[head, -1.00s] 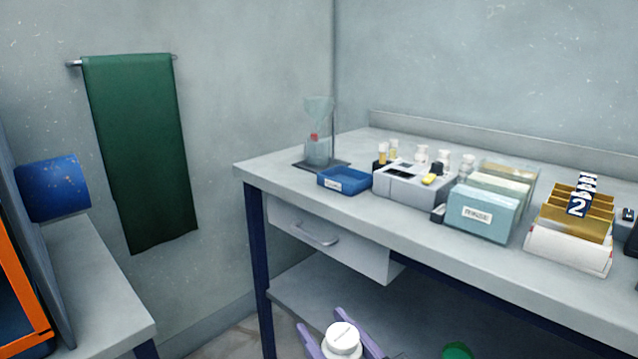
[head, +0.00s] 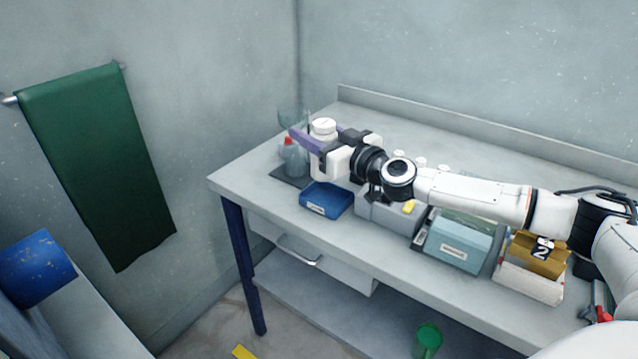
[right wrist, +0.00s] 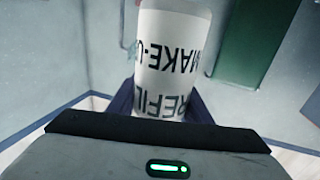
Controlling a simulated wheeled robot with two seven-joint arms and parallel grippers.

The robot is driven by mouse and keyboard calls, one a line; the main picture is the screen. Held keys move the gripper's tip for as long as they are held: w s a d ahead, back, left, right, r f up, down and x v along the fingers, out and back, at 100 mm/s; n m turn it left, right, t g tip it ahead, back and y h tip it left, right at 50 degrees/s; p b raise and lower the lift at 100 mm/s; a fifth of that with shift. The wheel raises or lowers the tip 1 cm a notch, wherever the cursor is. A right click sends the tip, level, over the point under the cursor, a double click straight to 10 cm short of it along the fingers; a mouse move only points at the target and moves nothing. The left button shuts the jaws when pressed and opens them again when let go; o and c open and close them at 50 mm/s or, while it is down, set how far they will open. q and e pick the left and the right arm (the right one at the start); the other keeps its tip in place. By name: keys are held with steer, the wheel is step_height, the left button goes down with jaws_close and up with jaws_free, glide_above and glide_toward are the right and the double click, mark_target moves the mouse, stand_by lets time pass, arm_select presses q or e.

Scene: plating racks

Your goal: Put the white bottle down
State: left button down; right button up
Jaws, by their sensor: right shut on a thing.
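The white bottle (head: 323,127) is between the purple fingers of my right gripper (head: 318,137), over the back left part of the bench in the head view. My right gripper is shut on it. In the right wrist view the bottle (right wrist: 172,60) shows dark lettering, "MAKE-UP" and "REFILL", which reads upside down there. The bottle looks upright in the head view. Its base is hidden by the gripper, so I cannot tell how high it is above the bench (head: 245,180). My left gripper is not in view.
Close by stand a clear flask with a red part (head: 292,155) on a dark base, and a blue tray (head: 326,198). The bench's left corner is clear.

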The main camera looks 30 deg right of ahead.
steer(key=shift+w+d+f+b, duration=0.15)
steer(key=shift+d+f, duration=0.1)
steer(key=shift+f, duration=1.2)
steer(key=shift+w+d+f+b, duration=0.1)
steer(key=shift+d+f, duration=0.15)
steer(key=shift+f, duration=1.15)
steer(key=shift+w+d+f+b, duration=0.15)
steer(key=shift+d+f, duration=0.1)
steer(key=shift+f, duration=1.2)
